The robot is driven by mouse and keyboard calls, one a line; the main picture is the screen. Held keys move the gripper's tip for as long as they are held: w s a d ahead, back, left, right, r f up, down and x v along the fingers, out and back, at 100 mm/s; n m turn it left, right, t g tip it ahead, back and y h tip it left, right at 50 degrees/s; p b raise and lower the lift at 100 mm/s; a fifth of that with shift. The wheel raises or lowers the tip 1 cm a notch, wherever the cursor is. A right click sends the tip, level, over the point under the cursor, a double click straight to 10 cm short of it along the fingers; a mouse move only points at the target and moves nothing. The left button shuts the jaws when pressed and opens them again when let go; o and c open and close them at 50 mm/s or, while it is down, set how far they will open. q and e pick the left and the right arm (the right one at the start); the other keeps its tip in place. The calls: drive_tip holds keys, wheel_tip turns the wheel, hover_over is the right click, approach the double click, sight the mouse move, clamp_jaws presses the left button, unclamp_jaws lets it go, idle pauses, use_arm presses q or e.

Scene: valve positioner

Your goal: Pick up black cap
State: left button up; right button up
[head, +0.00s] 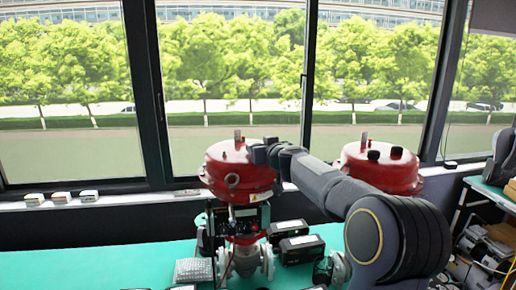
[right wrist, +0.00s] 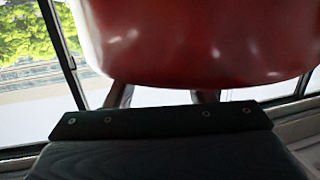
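In the head view my right arm reaches left across the scene, and its gripper (head: 262,153) is at the right side of the top of the left red actuator (head: 222,160). Dark shapes there blend together, so I cannot separate a black cap from the gripper. In the right wrist view the red housing (right wrist: 200,35) hides the fingertips; the two visible finger parts are apart, with nothing seen between them. Two black caps, one nearer (head: 374,155) and one farther right (head: 396,151), sit on the right red actuator (head: 382,174). My left gripper is not in view.
The left actuator stands on a valve body (head: 245,260) on the green table (head: 115,262). Black boxes (head: 300,247) and a grey keypad-like block (head: 193,270) are beside it. A window sill (head: 140,187) runs behind. Equipment (head: 490,245) stands at right. The table's left is clear.

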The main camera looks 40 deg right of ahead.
drive_tip(key=c, duration=0.8)
drive_tip(key=shift+c, duration=0.2)
